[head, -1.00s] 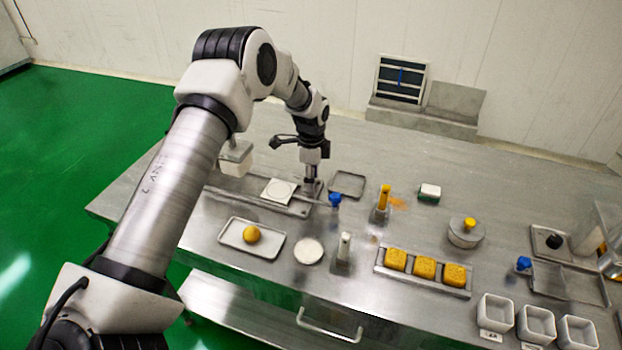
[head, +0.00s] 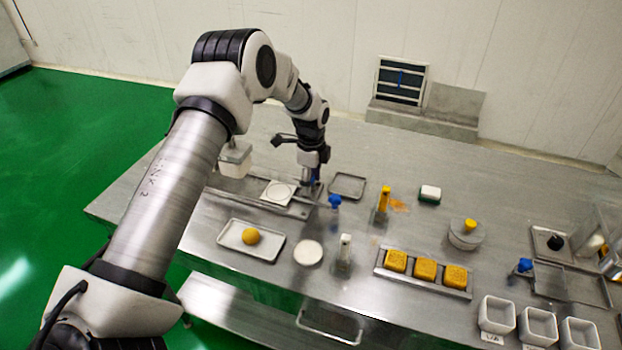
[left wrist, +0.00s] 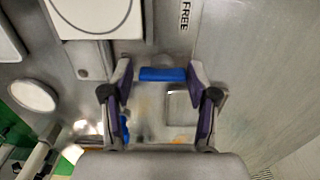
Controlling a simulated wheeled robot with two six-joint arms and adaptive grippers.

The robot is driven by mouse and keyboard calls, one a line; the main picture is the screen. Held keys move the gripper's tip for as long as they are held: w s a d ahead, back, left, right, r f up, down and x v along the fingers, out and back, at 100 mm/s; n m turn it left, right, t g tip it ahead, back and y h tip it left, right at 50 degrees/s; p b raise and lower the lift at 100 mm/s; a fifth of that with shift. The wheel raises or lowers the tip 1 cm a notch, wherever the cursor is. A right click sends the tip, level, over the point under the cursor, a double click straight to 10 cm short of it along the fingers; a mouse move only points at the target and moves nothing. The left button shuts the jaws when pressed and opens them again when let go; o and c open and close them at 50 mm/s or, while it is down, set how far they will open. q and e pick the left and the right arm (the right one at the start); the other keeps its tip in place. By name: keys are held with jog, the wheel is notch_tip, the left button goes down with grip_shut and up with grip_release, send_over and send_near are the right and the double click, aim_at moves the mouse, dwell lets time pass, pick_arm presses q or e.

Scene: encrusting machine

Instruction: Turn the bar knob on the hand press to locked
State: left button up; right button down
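The hand press (head: 298,210) stands at the left of the steel table, with a white square plate (head: 279,191) marked by a circle. The plate also shows at the top of the left wrist view (left wrist: 95,14). The blue bar knob (left wrist: 162,74) lies crosswise in the left wrist view, beside the printed word FREE (left wrist: 185,16). My left gripper (left wrist: 160,77) is open, with one finger beyond each end of the bar and visible gaps. In the head view my left gripper (head: 312,182) points down at the press's right end and mostly hides the knob. My right gripper is not in view.
A blue-topped tool (head: 335,201) stands close right of my left gripper. A small empty tray (head: 347,185) lies behind it. A tray with a yellow ball (head: 250,237), a white disc (head: 308,252) and a tray of yellow cakes (head: 424,270) lie in front.

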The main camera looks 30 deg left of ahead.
aim_at(312, 180)
pick_arm(q)
jog(key=shift+w, duration=0.15)
jog(key=shift+r, duration=0.1)
jog(key=shift+r, duration=0.35)
notch_tip(312, 180, up, 11)
